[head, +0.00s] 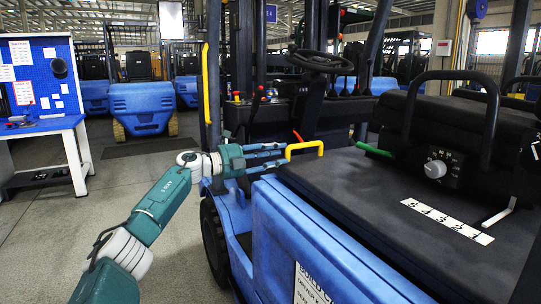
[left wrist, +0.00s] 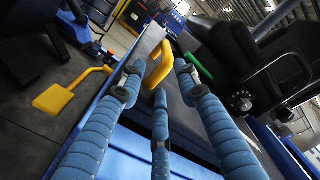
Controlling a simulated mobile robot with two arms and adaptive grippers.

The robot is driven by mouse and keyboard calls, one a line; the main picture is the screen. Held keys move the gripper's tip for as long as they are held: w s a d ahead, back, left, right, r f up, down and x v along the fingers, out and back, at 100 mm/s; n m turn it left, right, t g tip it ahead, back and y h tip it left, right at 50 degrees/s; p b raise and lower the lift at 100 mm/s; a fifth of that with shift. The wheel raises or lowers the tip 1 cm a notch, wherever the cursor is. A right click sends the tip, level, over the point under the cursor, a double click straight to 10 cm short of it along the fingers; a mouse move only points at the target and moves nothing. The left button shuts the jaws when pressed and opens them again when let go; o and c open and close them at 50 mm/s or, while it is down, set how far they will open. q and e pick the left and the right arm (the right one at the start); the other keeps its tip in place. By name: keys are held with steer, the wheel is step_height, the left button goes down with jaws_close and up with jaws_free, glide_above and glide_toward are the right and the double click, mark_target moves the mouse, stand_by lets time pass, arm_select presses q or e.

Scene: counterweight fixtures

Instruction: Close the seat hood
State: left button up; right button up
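The seat hood (head: 375,192) is the broad black cover on the blue forklift body, with the black seat (head: 465,120) on it. I cannot tell whether the hood sits fully down. A yellow handle (head: 305,147) stands at its front left edge; it also shows in the left wrist view (left wrist: 160,65). My right gripper is not in view.
A steering wheel (head: 319,61) and levers stand behind the handle. A green lever (head: 373,150) lies right of the handle. A numbered strip (head: 447,221) lies on the hood. A yellow pedal (left wrist: 55,99) is low in the footwell. Floor left of the forklift is clear.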

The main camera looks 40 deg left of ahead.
arm_select(q)
steer(key=shift+v, duration=0.75)
steer(key=shift+s+r, duration=0.1)
steer(key=shift+s, duration=0.15)
steer(key=shift+w, duration=0.1)
